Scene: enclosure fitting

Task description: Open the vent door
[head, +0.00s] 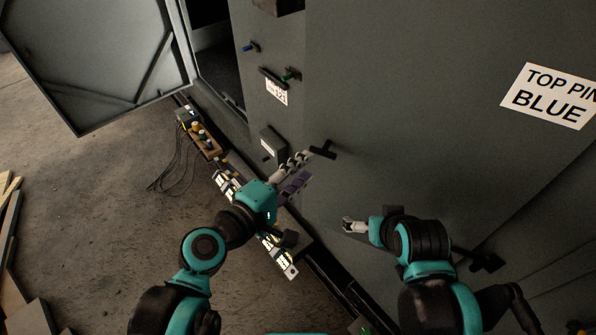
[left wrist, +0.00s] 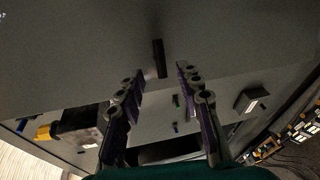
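A black bar handle (head: 323,150) sticks out from the grey enclosure front (head: 400,110). I cannot make out the outline of a vent door around it. My left gripper (head: 306,167) is just short of this handle, with its fingers spread. In the left wrist view the dark handle (left wrist: 159,56) shows beyond and between the open fingertips (left wrist: 159,80), and nothing is held. My right gripper (head: 350,225) is low in front of the enclosure, away from the handle. Its fingers are too small and foreshortened to tell their state.
A large grey door (head: 95,60) hangs open at the upper left. A small grey box (head: 271,145) and blue and green pins (head: 250,46) are on the enclosure. A shelf with several labelled parts (head: 200,137) runs along its foot. Wood planks (head: 10,240) lie at left.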

